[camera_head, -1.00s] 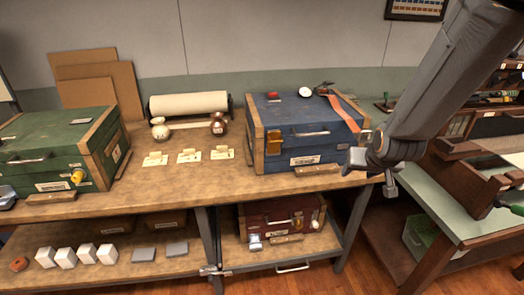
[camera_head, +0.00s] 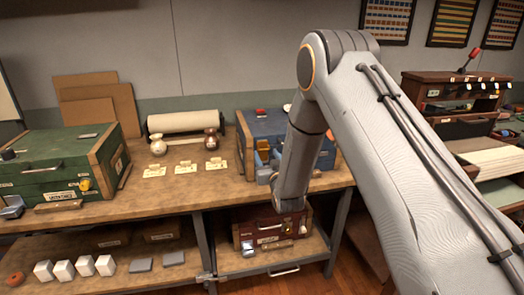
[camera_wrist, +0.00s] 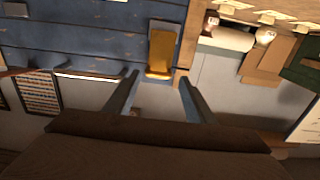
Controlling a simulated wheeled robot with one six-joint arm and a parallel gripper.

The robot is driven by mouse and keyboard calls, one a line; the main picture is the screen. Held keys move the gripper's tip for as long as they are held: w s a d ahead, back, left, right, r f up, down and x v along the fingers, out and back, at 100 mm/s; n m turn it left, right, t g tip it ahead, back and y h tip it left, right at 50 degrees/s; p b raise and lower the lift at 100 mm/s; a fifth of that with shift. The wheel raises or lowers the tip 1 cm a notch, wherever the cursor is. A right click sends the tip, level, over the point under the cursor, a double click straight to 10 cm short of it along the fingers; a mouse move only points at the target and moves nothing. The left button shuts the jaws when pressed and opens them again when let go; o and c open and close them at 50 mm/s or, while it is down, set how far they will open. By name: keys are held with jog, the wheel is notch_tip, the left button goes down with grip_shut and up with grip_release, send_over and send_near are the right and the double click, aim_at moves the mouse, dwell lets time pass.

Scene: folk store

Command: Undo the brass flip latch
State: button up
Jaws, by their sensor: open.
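The brass flip latch (camera_wrist: 163,48) is a long yellow plate on the front of the blue chest (camera_wrist: 75,35), near its wooden corner strip, in the wrist view. My gripper (camera_wrist: 160,92) is open and empty, with its two dark fingers on either side of the latch's near end; I cannot tell whether they touch anything.
A green chest (camera_head: 50,155) stands at the left of the bench. A red chest (camera_head: 270,227) is on the shelf below. A dark cabinet (camera_head: 450,85) stands at right.

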aim_at(263, 153)
jog(key=shift+p+x, duration=0.55)
jog(key=shift+x, duration=2)
grip_shut()
